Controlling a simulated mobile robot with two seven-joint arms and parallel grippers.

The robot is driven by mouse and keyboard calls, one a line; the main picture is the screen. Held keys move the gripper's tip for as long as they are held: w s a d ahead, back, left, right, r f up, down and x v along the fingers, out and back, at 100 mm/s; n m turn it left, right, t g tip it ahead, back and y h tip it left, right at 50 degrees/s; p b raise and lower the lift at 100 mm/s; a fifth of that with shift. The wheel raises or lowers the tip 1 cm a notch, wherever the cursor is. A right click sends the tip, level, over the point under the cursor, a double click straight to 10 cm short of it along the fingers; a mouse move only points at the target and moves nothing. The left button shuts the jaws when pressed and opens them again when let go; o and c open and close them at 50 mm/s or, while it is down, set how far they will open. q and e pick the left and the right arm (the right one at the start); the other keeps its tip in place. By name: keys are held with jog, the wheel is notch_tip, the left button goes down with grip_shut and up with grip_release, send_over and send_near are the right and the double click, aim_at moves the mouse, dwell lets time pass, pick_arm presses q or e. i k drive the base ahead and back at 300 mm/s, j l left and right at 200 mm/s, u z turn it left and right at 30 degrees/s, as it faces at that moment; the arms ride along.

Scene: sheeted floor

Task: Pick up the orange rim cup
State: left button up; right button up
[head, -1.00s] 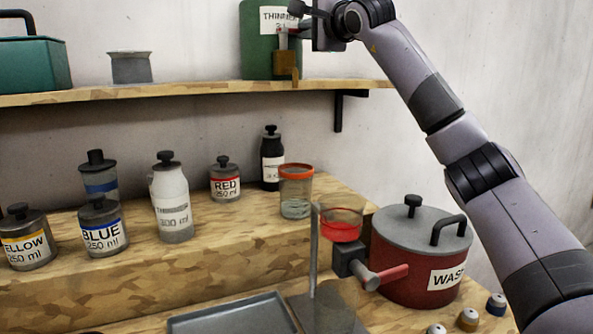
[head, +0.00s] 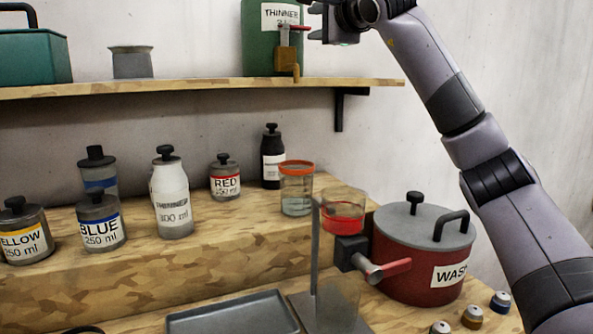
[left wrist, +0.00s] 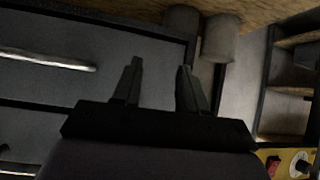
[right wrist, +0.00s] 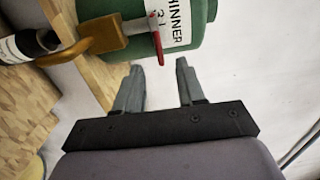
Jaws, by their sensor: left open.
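The orange rim cup (head: 296,190) is a clear beaker with an orange band at its top. It stands upright at the right end of the raised wooden step, with some clear liquid low inside. My right gripper (head: 312,22) is high above it, beside the tap of the green thinner can (head: 258,40). In the right wrist view my right gripper (right wrist: 155,78) has its fingers apart with nothing between them. My left gripper (left wrist: 160,68) is open and empty in the left wrist view, facing dark drawer fronts. The cup does not show in either wrist view.
A stand with a red-filled clear vessel (head: 343,218) and tap is just right of the cup, before the red waste pot (head: 425,265). A black-capped dark bottle (head: 271,160) and the RED jar (head: 224,180) stand left. The shelf (head: 200,88) overhangs behind.

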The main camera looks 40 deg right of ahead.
aim_at(295, 176)
jog(key=k+j, duration=0.2)
jog(key=k, duration=0.3)
jog(key=k+j, duration=0.2)
jog(key=k, duration=0.25)
